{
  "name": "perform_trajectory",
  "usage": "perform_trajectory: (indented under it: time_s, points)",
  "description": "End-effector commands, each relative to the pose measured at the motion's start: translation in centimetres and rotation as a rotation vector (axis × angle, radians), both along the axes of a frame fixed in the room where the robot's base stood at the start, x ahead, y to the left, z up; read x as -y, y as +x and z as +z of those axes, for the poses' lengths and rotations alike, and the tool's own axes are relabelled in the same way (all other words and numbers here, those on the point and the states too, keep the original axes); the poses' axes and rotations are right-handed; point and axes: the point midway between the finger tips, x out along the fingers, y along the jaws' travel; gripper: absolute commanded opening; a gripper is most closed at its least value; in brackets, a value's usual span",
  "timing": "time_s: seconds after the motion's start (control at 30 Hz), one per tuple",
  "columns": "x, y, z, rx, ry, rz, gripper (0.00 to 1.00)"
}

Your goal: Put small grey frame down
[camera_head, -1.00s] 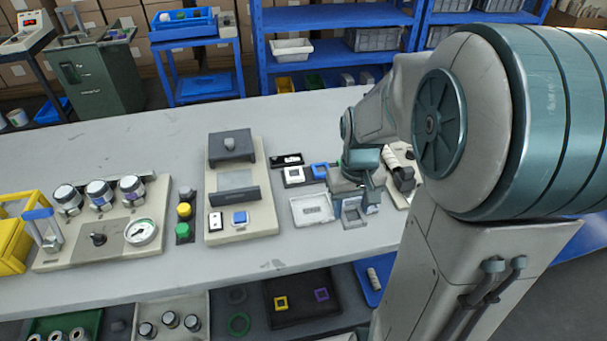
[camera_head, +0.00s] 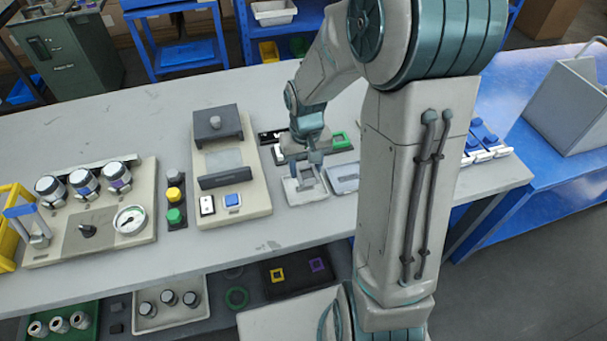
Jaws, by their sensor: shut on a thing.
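My gripper (camera_head: 308,168) hangs over a small white tray (camera_head: 291,199) right of the beige fixture board. It is shut on the small grey frame, which is mostly hidden by the fingers and hard to tell from the grey parts around it. I cannot tell whether the frame touches the tray. A second shallow light tray (camera_head: 343,187) lies just right of the gripper.
Left stands a beige board (camera_head: 240,210) with a dark block and blue button. A green frame (camera_head: 340,141) and a white frame (camera_head: 279,154) lie behind the gripper. Button box (camera_head: 175,215) and gauge board (camera_head: 75,260) stand further left. The table's front strip is clear.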

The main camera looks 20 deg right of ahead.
Motion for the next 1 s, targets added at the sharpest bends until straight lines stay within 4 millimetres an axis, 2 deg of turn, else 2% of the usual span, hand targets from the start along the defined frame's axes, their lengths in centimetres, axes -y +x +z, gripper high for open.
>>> perform_trajectory:
  time_s: [0.17, 0.4, 0.83, 0.87, 0.9, 1.0]
  points:
    - [-0.5, 0.6, -1.0, -0.003, 0.001, 0.0, 0.25]
    - [-0.5, 0.5, -4.1, -0.003, 0.0, 0.001, 0.25]
    - [-0.5, 0.6, -4.9, 0.001, 0.0, 0.001, 0.25]
    - [-0.5, 0.6, -4.9, 0.001, 0.0, 0.001, 0.49]
    - [-0.5, 0.6, -4.8, 0.001, 0.0, 0.001, 0.55]
    - [-0.5, 0.6, -4.8, 0.0, 0.0, 0.001, 0.55]
